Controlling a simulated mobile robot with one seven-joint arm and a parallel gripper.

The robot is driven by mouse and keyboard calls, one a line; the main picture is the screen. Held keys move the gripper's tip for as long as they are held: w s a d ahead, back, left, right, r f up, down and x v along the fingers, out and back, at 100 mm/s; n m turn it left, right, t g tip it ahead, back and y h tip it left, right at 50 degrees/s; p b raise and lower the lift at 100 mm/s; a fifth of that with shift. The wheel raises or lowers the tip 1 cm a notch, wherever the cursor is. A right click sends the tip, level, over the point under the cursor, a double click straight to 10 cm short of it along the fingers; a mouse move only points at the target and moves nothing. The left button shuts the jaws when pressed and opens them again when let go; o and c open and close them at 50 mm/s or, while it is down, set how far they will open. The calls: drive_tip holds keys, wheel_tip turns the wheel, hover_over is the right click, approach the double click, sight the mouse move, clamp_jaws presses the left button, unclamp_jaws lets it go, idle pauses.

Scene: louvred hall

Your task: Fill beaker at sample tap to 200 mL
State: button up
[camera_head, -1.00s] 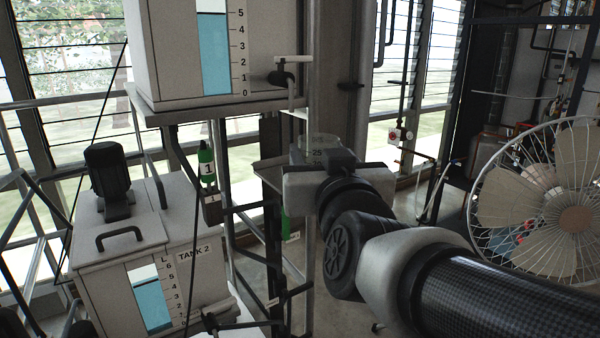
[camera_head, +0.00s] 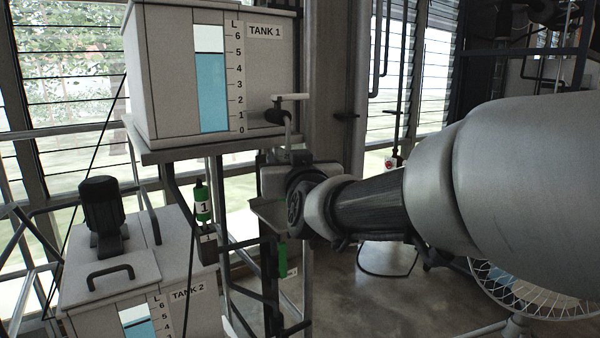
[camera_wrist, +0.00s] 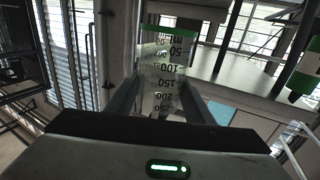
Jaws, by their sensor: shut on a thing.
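In the wrist view, the clear beaker (camera_wrist: 163,75) with black marks from 50 to 250 is between the fingers of my gripper (camera_wrist: 160,98), which is shut on it. Its numbers grow downward in that picture. I cannot make out a water level in it. In the head view, my gripper (camera_head: 285,180) is just below the tap (camera_head: 277,115) on Tank 1 (camera_head: 270,70), and hides most or all of the beaker. The tap has a pale handle and a spout pointing down. I cannot tell whether water runs from it. Tank 1's gauge reads about 5.
Tank 2 (camera_head: 180,265) stands low at the left with a black motor (camera_head: 102,215) on its lid. A green bottle-like item marked 1 (camera_head: 202,205) hangs beside the stand. A fan (camera_head: 520,285) is at the lower right, partly behind my arm.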

drive_tip(key=shift+w+a, duration=0.15)
drive_tip(key=shift+w, duration=0.5)
drive_tip(key=shift+f, duration=1.75)
drive_tip(key=shift+f, duration=0.25)
drive_tip(key=o, duration=1)
drive_tip(key=shift+r, duration=0.1)
drive_tip(key=shift+o, duration=0.2)
